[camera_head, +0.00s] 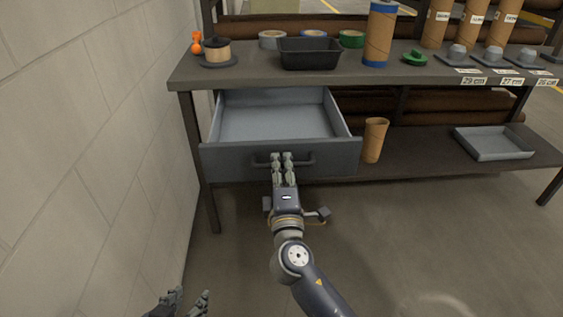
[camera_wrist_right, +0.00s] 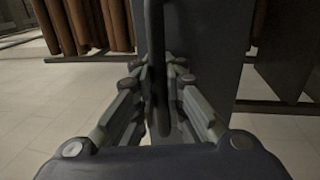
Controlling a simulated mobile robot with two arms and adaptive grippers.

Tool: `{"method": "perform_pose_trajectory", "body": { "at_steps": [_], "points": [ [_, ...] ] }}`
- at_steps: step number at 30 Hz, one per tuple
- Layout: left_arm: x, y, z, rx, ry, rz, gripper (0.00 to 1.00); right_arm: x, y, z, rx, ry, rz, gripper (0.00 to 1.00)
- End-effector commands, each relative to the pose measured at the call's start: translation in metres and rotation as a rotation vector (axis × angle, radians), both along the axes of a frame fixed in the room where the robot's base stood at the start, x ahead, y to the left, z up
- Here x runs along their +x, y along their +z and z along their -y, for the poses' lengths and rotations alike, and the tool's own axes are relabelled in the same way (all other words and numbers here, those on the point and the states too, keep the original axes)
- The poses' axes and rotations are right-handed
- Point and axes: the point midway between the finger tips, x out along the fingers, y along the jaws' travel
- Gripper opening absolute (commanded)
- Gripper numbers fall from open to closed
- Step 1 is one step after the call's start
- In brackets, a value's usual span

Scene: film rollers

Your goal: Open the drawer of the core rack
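The core rack's drawer (camera_head: 270,122) is pulled well out from under the rack top (camera_head: 420,70), and its pale inside is empty. Its dark front (camera_head: 228,160) carries a bar handle (camera_head: 307,158). My right gripper (camera_head: 282,158) is at the middle of that handle, its fingers shut around the bar. In the right wrist view the handle (camera_wrist_right: 156,60) runs between the two fingers of the gripper (camera_wrist_right: 160,80). The exact finger contact is partly hidden by the bar. My left gripper (camera_head: 188,300) is open and empty at the bottom left, low and away from the drawer.
On the rack top stand a black bin (camera_head: 309,53), tape rolls, a spool (camera_head: 216,50) and a brown core with blue ends (camera_head: 379,35). A core (camera_head: 374,140) and a grey tray (camera_head: 493,143) are on the lower shelf. A wall (camera_head: 80,150) rises at left.

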Motion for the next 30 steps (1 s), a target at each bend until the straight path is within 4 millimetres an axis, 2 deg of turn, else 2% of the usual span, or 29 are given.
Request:
{"method": "perform_pose_trajectory", "body": {
  "at_steps": [1, 3, 13, 17, 30],
  "points": [
    [0.000, 0.000, 0.000, 0.000, 0.000, 0.000, 0.40, 0.000, -0.003, 0.001, -0.001, -0.002, -0.005, 0.17],
    [0.000, 0.000, 0.000, 0.000, 0.000, 0.001, 0.40, 0.000, -0.003, 0.000, -0.001, -0.001, -0.005, 0.30],
    [0.000, 0.000, 0.001, -0.001, -0.002, 0.000, 0.40, 0.000, -0.001, 0.000, 0.000, 0.000, -0.002, 0.30],
    [0.000, 0.000, 0.001, -0.001, -0.002, 0.000, 0.40, -0.009, -0.004, 0.000, 0.000, 0.000, -0.003, 0.30],
    [0.000, 0.000, 0.000, -0.001, -0.001, 0.000, 0.40, -0.091, -0.020, 0.000, 0.000, 0.000, -0.006, 0.30]
  ]
}}
